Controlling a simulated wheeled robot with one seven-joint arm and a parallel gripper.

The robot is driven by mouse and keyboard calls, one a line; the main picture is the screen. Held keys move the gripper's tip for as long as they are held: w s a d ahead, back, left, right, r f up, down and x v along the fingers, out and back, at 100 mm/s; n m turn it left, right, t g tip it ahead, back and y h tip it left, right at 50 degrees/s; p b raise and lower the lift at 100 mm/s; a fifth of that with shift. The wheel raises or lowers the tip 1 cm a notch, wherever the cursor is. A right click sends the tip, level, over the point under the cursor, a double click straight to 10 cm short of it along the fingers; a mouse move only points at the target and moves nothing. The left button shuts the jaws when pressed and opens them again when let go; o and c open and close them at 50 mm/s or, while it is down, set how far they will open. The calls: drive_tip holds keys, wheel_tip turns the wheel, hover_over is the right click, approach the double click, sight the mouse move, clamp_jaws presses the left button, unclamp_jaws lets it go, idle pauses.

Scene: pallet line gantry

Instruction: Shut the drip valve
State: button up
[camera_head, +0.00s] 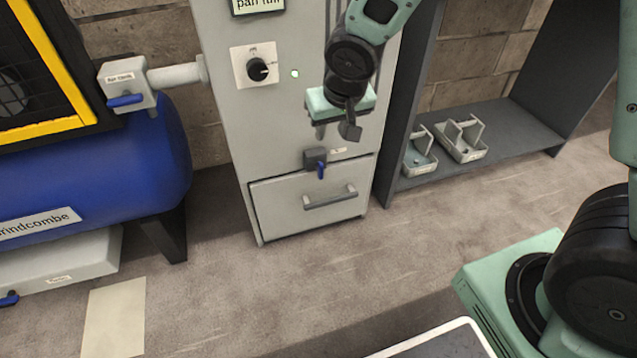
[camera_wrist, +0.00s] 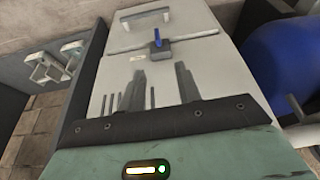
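A small grey valve (camera_head: 315,157) with a blue lever (camera_head: 320,169) is on the front of the grey cabinet, just above its drawer. The lever points down toward the drawer. The small label beside it is too small to read, so I cannot confirm it is the drip valve. The valve (camera_wrist: 159,46) and its blue lever (camera_wrist: 157,36) also show in the wrist view, beyond the fingertips. My gripper (camera_head: 335,130) is in front of the cabinet, above the valve and apart from it. In the wrist view my gripper (camera_wrist: 161,72) has its fingers apart with nothing between them.
The cabinet has a black knob (camera_head: 257,69) and a drawer handle (camera_head: 330,197). Another blue-levered valve (camera_head: 127,85) is on a pipe above the blue tank (camera_head: 100,165). A shelf (camera_head: 500,140) at right holds grey trays (camera_head: 461,140). The floor before the cabinet is clear.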

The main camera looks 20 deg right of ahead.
sight(322, 165)
drive_tip(key=b+x, duration=0.3)
drive_tip(key=x, duration=0.4)
drive_tip(key=b+x, duration=0.3)
drive_tip(key=x, duration=0.4)
drive_tip(key=w+b+x, duration=0.1)
drive_tip(key=b+x, duration=0.1)
drive_tip(key=x, duration=0.5)
drive_tip(key=shift+w+d+b, duration=0.15)
drive_tip(key=shift+d+b, duration=0.25)
drive_tip(key=shift+r, duration=0.1)
clamp_jaws()
